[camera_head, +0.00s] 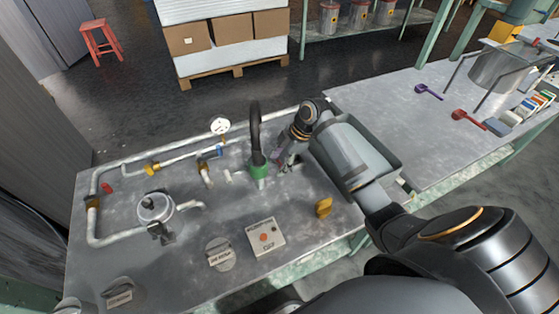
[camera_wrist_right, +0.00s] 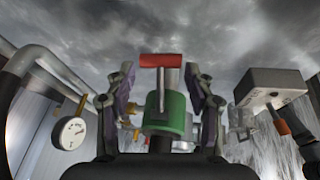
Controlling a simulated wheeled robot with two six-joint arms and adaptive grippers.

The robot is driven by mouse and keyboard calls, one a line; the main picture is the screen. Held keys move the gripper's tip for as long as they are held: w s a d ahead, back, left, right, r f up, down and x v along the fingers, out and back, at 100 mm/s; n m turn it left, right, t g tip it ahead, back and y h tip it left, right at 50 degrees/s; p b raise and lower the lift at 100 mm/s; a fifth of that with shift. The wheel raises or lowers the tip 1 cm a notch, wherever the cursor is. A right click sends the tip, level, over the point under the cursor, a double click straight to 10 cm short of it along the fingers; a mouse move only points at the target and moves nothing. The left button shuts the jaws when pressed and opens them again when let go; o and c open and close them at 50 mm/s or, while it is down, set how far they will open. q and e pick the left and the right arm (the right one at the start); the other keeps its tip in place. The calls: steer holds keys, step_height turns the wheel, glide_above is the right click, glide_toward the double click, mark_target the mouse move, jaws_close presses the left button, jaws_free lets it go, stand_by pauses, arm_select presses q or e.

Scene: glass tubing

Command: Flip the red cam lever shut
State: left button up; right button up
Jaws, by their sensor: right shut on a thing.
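The green coupling (camera_head: 259,171) stands on the bench at the end of a curved black hose (camera_head: 255,125). The right wrist view shows the coupling (camera_wrist_right: 166,115) with the red cam lever (camera_wrist_right: 160,60) standing up from it, its red crossbar at the top of a grey stem. I cannot make out the lever in the head view. My right gripper (camera_head: 284,163) is at the coupling's right side. Its two fingers are on either side of the lever in the wrist view (camera_wrist_right: 160,75), shut on it, though contact is hard to see. My left gripper is not in view.
A dial gauge (camera_head: 220,126) and grey pipes (camera_head: 130,168) stand behind and left. A round metal vessel (camera_head: 155,208) is at left. A control box (camera_head: 265,237) with an orange button is in front, and a yellow piece (camera_head: 323,207) is at right. Bare bench lies between them.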

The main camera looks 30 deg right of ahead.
steer(key=shift+a+f+y+p, duration=0.15)
steer(key=shift+y+p, duration=0.3)
steer(key=shift+y, duration=0.45)
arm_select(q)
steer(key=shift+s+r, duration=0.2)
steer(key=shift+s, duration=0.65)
arm_select(e)
steer(key=shift+a+f+y, duration=0.15)
steer(key=shift+f+y, duration=0.05)
steer(key=shift+y, duration=0.4)
steer(key=o, duration=1.1)
steer(key=shift+w, duration=0.1)
steer(key=v, duration=1.2)
steer(key=shift+s+f, duration=0.15)
steer(key=shift+s, duration=0.15)
